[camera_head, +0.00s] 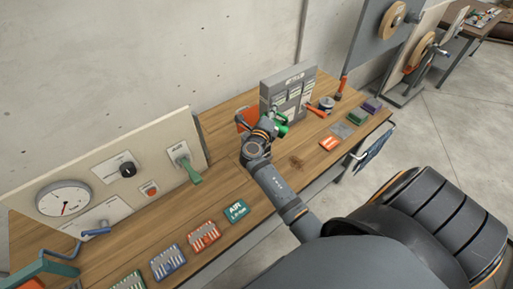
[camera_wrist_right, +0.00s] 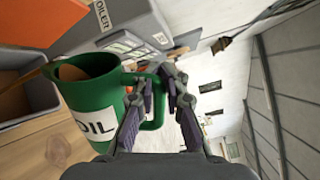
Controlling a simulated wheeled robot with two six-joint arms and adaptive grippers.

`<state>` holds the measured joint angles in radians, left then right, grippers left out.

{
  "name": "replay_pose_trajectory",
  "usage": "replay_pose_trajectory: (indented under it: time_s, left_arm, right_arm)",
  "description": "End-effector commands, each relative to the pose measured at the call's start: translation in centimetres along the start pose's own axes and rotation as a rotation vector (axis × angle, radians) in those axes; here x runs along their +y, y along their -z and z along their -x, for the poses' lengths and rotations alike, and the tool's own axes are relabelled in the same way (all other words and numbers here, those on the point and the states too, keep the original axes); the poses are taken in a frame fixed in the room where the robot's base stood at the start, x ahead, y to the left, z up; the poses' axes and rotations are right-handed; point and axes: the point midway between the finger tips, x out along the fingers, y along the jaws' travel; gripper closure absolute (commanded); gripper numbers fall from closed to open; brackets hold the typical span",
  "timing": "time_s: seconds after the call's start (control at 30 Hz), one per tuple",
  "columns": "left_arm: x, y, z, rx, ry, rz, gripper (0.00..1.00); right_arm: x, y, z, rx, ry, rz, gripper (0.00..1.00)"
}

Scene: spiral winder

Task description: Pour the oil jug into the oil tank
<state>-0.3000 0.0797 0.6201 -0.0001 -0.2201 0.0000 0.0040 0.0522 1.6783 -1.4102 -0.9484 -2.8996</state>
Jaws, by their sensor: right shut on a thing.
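In the head view my right gripper (camera_head: 270,126) is over the far part of the bench, in front of the grey upright unit. It is shut on the green oil jug (camera_head: 282,127). In the right wrist view the fingers (camera_wrist_right: 160,95) close on the handle of the jug (camera_wrist_right: 95,95), which has a white OIL label and an open, brown-looking mouth. The jug's tilt is hard to judge, as the wrist view is rolled. The grey unit (camera_head: 291,88) with pale labels stands close behind the jug. I cannot tell for sure which part is the oil tank. My left gripper is out of view.
An orange piece (camera_head: 243,121) is beside the right gripper. A gauge panel (camera_head: 110,172) with a green lever (camera_head: 188,170) stands left. Coloured trays (camera_head: 204,237) line the bench's front edge. A round tin (camera_head: 327,104) and small blocks (camera_head: 356,117) lie right of the unit.

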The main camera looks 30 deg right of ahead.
Motion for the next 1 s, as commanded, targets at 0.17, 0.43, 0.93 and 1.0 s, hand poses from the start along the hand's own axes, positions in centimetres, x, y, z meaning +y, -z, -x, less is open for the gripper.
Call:
replay_pose_trajectory:
  time_s: [0.17, 0.43, 0.93, 1.0]
  left_arm:
    - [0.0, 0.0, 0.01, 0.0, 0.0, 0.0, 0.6]
    - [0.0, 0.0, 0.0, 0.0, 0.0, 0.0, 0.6]
    - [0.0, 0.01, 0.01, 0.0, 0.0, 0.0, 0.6]
    - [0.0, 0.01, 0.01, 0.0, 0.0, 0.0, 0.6]
  right_arm:
    - [-0.05, -0.03, -0.01, 0.0, 0.001, 0.0, 1.0]
    - [0.45, -0.4, -0.03, 0.001, -0.001, 0.052, 1.0]
    - [0.63, -0.56, -0.05, 0.002, 0.0, 0.08, 1.0]
    - [0.63, -0.56, -0.05, 0.002, 0.0, 0.08, 1.0]
